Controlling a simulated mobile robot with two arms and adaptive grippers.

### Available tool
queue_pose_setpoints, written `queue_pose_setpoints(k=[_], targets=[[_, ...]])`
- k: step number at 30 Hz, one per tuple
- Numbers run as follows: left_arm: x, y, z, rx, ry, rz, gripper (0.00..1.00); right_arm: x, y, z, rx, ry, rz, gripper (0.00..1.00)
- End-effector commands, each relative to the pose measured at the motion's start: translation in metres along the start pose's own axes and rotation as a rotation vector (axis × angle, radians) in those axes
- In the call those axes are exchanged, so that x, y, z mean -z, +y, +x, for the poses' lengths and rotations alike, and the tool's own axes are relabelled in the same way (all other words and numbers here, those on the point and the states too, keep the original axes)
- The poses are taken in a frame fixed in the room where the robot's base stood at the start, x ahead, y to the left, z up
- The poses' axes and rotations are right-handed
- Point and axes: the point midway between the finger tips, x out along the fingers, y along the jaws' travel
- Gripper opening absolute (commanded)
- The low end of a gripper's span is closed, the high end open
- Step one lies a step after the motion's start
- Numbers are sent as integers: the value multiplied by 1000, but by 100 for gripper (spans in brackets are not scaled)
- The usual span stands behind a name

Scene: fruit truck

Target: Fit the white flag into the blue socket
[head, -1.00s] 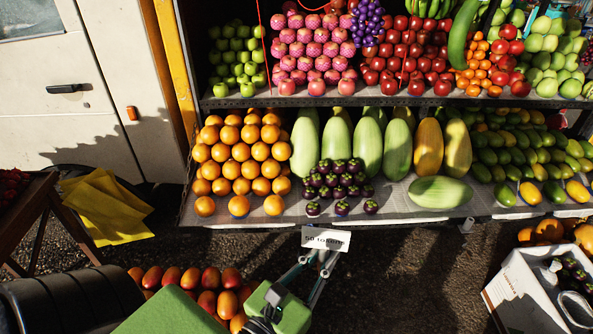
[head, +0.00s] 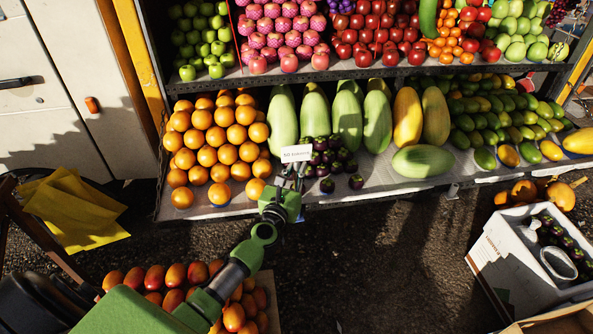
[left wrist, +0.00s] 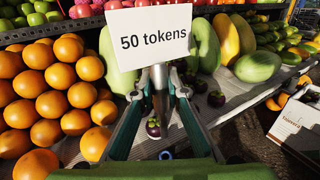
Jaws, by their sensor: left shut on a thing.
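The white flag (head: 297,153) is a small card that reads "50 tokens" in the left wrist view (left wrist: 147,36). My left gripper (head: 293,170) is shut on its stem, and the card stands above the fingertips. The gripper is at the front of the lower shelf, by the small purple fruits. A small blue ring, which looks like the blue socket (left wrist: 166,154), shows low in the left wrist view between the fingers, near the shelf's front edge. My right gripper is out of view.
Oranges (head: 215,140) are piled left of the flag, purple fruits (head: 322,158) lie beside it, and long green melons (head: 348,120) stand behind. An upper shelf edge (head: 350,73) crosses above. A white box (head: 500,255) stands at right on open ground.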

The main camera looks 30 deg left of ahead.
Motion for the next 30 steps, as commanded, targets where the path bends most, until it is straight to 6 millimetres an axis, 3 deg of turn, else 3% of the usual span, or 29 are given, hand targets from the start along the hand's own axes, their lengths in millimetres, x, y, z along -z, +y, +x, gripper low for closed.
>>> queue_pose_setpoints(k=[4, 15, 30], targets=[[1, 1, 4, -2, 0, 0, 0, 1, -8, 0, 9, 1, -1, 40], [0, 1, 3, -2, 2, -1, 0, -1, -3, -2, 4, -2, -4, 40], [42, 1, 3, -1, 2, 0, 0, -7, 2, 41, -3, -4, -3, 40]])
